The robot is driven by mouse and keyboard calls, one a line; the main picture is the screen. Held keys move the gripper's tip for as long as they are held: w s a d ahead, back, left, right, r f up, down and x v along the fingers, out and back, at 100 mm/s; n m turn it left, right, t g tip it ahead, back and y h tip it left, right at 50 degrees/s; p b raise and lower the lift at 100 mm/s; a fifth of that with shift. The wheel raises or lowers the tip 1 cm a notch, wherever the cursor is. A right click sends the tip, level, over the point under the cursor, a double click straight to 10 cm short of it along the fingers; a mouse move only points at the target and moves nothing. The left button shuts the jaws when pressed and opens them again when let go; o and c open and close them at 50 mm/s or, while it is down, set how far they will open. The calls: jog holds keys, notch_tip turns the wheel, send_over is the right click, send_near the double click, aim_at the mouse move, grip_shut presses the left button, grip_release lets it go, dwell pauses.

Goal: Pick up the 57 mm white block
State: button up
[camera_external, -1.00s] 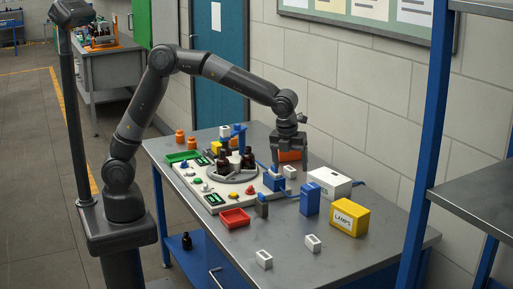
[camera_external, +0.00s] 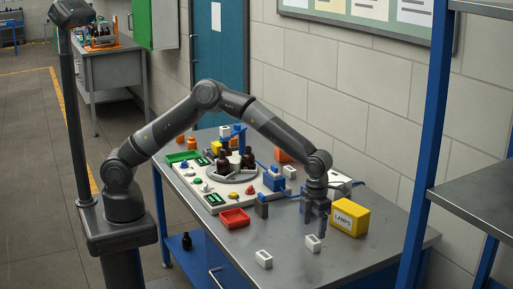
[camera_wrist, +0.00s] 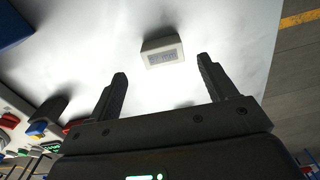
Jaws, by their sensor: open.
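A small white block (camera_external: 313,243) stands on the grey table right below my gripper (camera_external: 316,218). A second, similar white block (camera_external: 264,259) stands to its left, nearer the front edge. I cannot tell from the pictures which one measures 57 mm. In the wrist view, a white block (camera_wrist: 163,52) with a grey marked face lies beyond my open fingers (camera_wrist: 162,72), in line with the gap between them. Nothing is held. The fingers appear above the block, apart from it.
A yellow box (camera_external: 349,218) stands close to the right of my gripper. A red tray (camera_external: 233,219), a white board (camera_external: 200,190) with brown bottles, and another white block (camera_external: 290,172) lie farther left and back. The table front around the two near blocks is clear.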

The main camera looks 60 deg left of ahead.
aim_at(313, 239)
notch_tip(313, 239, down, 6)
jog(key=shift+s+d+f, duration=0.1)
jog(key=shift+d, duration=0.05)
jog(key=c, duration=1.1)
